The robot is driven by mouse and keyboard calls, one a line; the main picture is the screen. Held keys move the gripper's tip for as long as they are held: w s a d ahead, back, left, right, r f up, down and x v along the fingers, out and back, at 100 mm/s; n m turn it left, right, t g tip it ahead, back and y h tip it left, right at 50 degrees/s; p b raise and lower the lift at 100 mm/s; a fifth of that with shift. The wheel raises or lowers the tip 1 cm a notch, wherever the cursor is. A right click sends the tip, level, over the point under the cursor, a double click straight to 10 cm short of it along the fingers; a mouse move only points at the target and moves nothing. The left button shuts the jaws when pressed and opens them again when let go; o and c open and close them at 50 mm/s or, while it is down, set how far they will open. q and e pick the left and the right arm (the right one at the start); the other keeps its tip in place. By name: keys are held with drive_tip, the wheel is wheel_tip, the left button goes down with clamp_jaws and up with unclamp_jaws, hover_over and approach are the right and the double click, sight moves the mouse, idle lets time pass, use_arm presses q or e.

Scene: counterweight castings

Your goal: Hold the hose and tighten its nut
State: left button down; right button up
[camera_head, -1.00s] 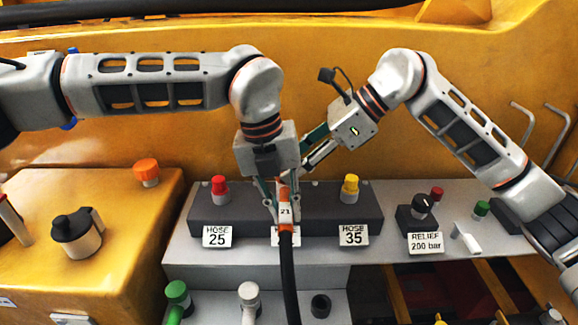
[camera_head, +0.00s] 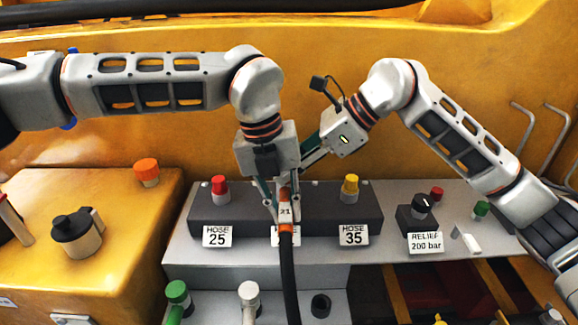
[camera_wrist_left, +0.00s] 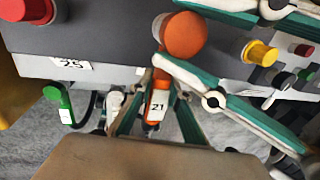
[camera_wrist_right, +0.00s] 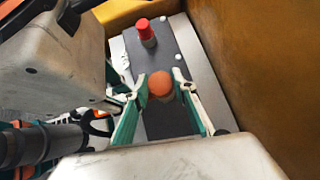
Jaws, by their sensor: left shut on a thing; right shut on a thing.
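The hose (camera_head: 288,270) is black with an orange sleeve (camera_head: 285,212) marked 21, and hangs down from the middle of the dark block. My left gripper (camera_head: 283,207) is shut on the hose at its sleeve. The sleeve also shows between its fingers in the left wrist view (camera_wrist_left: 157,103). The orange round nut (camera_wrist_right: 160,84) shows between the fingertips of my right gripper (camera_wrist_right: 161,87), which is shut on it. In the left wrist view the nut (camera_wrist_left: 184,36) sits just above the sleeve. In the head view the fingers mostly hide the nut.
The dark block (camera_head: 330,209) carries a red cap (camera_head: 219,189) on the left and a yellow cap (camera_head: 350,187) on the right, close to the grippers. A relief knob (camera_head: 421,206) stands further right. A yellow wall (camera_head: 200,215) rises behind; my arms are close together.

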drive_tip(key=shift+m+t+h, duration=0.6)
drive_tip(key=shift+m+t, duration=1)
drive_tip(key=shift+m, duration=0.4)
drive_tip(key=o, duration=1.1)
drive_tip(key=shift+s, duration=0.1)
drive_tip(key=shift+a, duration=0.1)
drive_tip(key=shift+s, duration=0.1)
drive_tip(key=v, duration=0.8)
